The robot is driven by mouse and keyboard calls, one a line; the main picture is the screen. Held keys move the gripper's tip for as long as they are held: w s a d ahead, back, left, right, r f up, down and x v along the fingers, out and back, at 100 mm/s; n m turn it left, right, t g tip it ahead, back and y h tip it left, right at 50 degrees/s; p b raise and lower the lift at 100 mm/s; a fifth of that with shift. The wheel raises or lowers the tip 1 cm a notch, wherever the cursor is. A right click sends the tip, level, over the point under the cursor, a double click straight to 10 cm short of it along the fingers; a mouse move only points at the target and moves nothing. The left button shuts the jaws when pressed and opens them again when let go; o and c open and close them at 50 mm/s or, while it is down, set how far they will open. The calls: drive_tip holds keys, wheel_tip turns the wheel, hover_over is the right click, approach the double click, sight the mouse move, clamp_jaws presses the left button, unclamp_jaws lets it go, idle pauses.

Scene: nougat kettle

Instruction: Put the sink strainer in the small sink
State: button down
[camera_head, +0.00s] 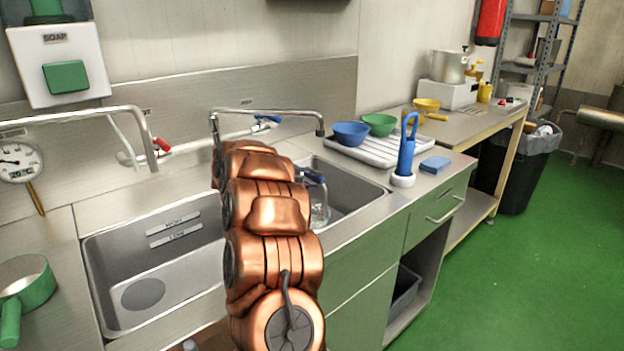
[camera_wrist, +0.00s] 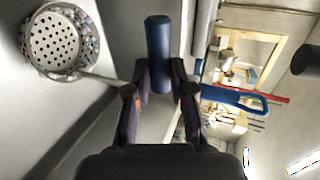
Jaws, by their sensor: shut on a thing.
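My gripper (camera_wrist: 158,88) is shut on a blue handle (camera_wrist: 158,45) between its two dark fingers. A thin metal rod runs from near the left finger to the sink strainer (camera_wrist: 65,42), a round perforated metal basket at the upper left of the wrist view. In the head view my copper arm hides much of the gripper (camera_head: 312,178). The strainer (camera_head: 320,213) hangs below it, within the outline of the small sink (camera_head: 350,187). I cannot tell whether it touches the sink bottom. The arm covers the small sink's left part.
The large sink (camera_head: 190,270) lies to the left, with a faucet (camera_head: 80,118) behind it. A second faucet (camera_head: 265,112) arches behind the small sink. Right of it are a drying rack (camera_head: 375,152) with bowls, a blue brush (camera_head: 406,150) and a sponge (camera_head: 435,164).

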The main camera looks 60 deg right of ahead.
drive_tip(key=shift+f, duration=0.15)
drive_tip(key=c, duration=1)
unclamp_jaws()
drive_tip(key=shift+w+a+r, duration=0.1)
drive_tip(key=shift+a+r, duration=0.05)
drive_tip(key=shift+r, duration=0.1)
drive_tip(key=v, duration=1.1)
drive_tip(key=shift+a, duration=0.3)
drive_tip(key=shift+w, duration=0.1)
